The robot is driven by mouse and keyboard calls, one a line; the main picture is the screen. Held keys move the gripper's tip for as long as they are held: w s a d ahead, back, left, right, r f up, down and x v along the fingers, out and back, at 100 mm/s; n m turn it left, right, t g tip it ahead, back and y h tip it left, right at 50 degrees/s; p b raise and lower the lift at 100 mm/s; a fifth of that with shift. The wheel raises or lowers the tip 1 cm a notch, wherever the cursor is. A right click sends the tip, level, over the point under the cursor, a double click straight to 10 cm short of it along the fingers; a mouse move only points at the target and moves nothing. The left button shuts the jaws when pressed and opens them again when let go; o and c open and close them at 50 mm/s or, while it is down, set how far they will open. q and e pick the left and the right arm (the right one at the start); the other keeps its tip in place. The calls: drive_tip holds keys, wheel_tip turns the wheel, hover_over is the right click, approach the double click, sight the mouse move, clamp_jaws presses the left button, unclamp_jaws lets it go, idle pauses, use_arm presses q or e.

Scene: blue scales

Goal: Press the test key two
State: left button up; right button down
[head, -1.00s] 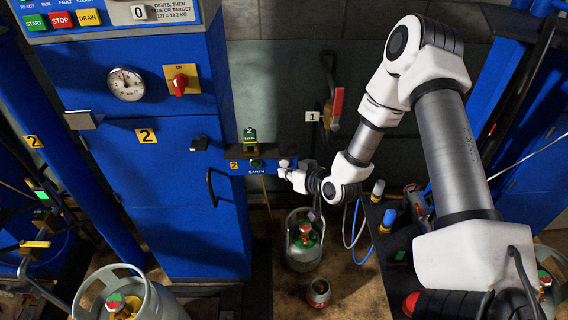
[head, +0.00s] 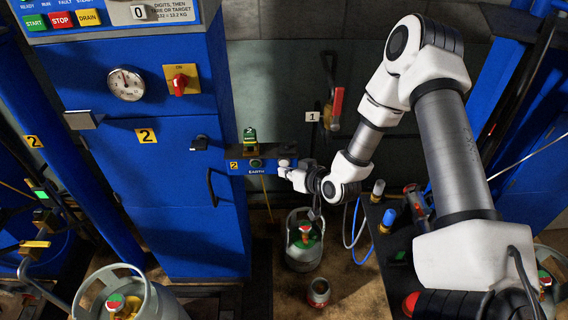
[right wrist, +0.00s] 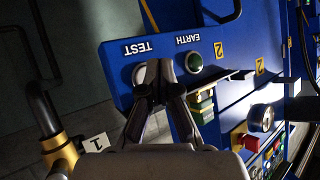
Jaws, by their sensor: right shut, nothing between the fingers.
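The blue box of station 2 (head: 236,167) carries the EARTH label and a yellow 2 tag. In the right wrist view the box face (right wrist: 115,60) shows upside down, with the words TEST and EARTH. The round test key (right wrist: 140,74) sits by the word TEST, partly hidden behind my fingertips. My right gripper (head: 286,172) is shut and empty, its tips at the key; in the right wrist view the gripper (right wrist: 157,72) covers part of it. I cannot tell whether they touch. The green earth lamp (right wrist: 194,62) is beside the tips. My left gripper is out of view.
A green and yellow clamp (head: 250,137) stands on the box. A blue cabinet (head: 170,200) is to the left. A gas cylinder (head: 303,240) stands on the floor below the gripper. A red-handled lever (head: 337,102) hangs on the wall at right.

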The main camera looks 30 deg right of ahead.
drive_tip(key=shift+w+d, duration=0.15)
drive_tip(key=shift+w, duration=0.1)
drive_tip(key=shift+w+d, duration=0.2)
drive_tip(key=shift+w, duration=0.1)
idle(0.6)
drive_tip(key=shift+s+a, duration=0.45)
drive_tip(key=shift+s, duration=0.25)
drive_tip(key=shift+s, duration=0.1)
drive_tip(key=shift+s+a, duration=0.65)
drive_tip(key=shift+s, duration=0.35)
drive_tip(key=shift+s+a, duration=0.65)
drive_tip(key=shift+s, duration=0.35)
